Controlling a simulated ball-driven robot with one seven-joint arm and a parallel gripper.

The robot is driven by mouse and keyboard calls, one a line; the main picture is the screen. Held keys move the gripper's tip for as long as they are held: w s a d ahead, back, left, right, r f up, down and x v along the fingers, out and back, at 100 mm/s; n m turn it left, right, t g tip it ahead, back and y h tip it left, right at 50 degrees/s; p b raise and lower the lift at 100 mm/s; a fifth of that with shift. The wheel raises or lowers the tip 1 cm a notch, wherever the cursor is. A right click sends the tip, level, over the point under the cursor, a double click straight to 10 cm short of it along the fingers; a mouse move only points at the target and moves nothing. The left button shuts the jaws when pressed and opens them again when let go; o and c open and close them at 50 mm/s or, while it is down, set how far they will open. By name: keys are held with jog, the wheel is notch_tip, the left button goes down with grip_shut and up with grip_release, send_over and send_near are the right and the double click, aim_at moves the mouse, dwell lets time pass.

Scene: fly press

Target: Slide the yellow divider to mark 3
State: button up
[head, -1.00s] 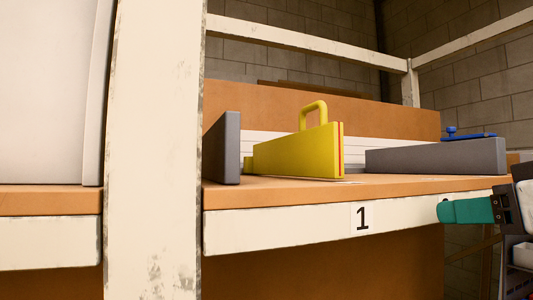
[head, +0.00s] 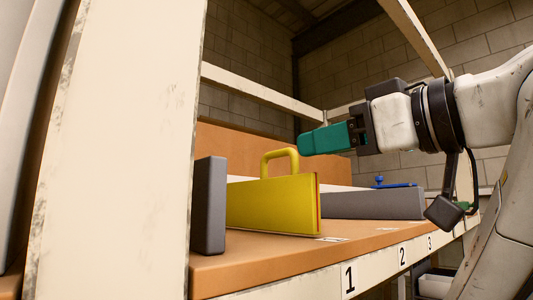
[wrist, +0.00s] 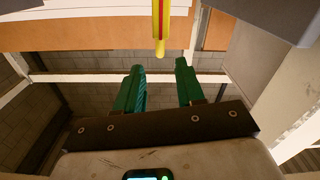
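The yellow divider (head: 270,205), an upright plate with a loop handle (head: 280,158) on top and a red line down its front edge, stands on the orange shelf (head: 262,260). Marks 1 (head: 349,280), 2 (head: 402,257) and 3 (head: 429,242) run along the white front rail; the divider is nearest mark 1. My gripper (head: 301,144) is level with the handle, just to its right in the head view. In the wrist view my gripper (wrist: 159,66) is open and empty, with the divider's handle (wrist: 160,48) lined up with the gap, just beyond the fingertips.
A dark grey block (head: 208,205) stands left of the divider. A low grey block (head: 372,205) with a blue clamp-like part (head: 380,182) lies to the right. A wide white post (head: 115,150) rises at the left. A white bar (head: 262,90) crosses behind.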

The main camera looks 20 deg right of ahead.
aim_at(286, 152)
jog(key=p+x, duration=0.3)
jog(key=x, duration=0.6)
jog(key=shift+w+a+f, duration=0.15)
jog(key=shift+w, duration=0.2)
grip_shut()
